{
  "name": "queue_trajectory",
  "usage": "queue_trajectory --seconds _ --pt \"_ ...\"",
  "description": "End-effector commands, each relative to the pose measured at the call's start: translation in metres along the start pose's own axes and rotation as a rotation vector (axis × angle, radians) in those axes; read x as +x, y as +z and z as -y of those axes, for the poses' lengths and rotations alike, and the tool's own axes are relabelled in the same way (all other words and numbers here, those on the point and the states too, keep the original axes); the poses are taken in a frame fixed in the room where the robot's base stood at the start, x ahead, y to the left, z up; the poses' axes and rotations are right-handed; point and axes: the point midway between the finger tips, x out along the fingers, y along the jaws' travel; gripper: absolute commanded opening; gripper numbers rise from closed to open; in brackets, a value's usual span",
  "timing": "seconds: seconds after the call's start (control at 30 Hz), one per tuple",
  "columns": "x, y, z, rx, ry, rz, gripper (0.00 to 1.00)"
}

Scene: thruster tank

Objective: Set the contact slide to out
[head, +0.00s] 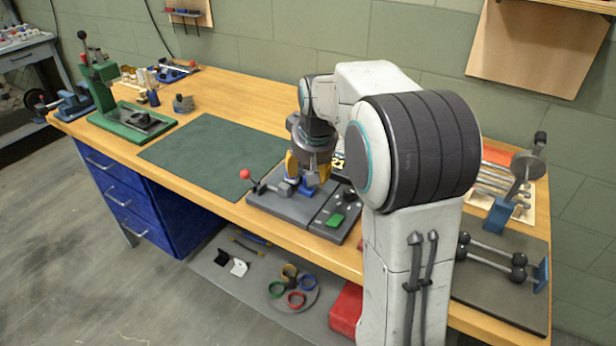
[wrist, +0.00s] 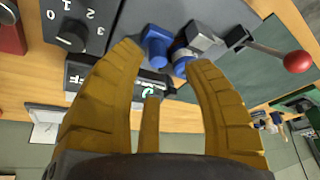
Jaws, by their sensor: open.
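A dark grey bench unit (head: 283,206) stands near the front edge of the workbench. Its blue fitting (wrist: 157,45) lies just beyond my fingertips, and a second blue part (wrist: 181,60) sits beside it against a grey block (wrist: 205,38). I cannot tell for sure which part is the contact slide. My gripper (head: 308,174) points down over the unit. In the wrist view its yellow fingers (wrist: 166,60) are spread apart near the blue parts, with nothing clearly held. My gripper and arm hide part of the unit in the head view.
A red-ball lever (head: 244,174) sticks out at the unit's left and shows in the wrist view (wrist: 297,61). A green button (head: 336,220) and a numbered dial (wrist: 70,36) sit on the unit. A green mat (head: 210,150) is clear at left.

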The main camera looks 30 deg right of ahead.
Motion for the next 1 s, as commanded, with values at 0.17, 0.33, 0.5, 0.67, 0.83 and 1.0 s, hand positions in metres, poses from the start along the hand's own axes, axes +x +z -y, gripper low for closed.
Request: queue_trajectory --seconds 0.17,0.33,0.5,0.67,0.83,1.0 --pt "0.023 0.001 0.000 0.000 0.000 0.003 0.45" --pt "0.038 0.001 0.000 0.000 0.000 0.002 0.45" --pt "0.045 0.000 0.000 0.000 0.000 0.001 0.45" --pt "0.046 0.000 0.000 0.000 0.000 0.000 0.45" --pt "0.045 0.000 0.000 0.000 0.000 0.000 0.47" --pt "0.045 0.000 0.000 0.000 0.000 0.000 0.31"
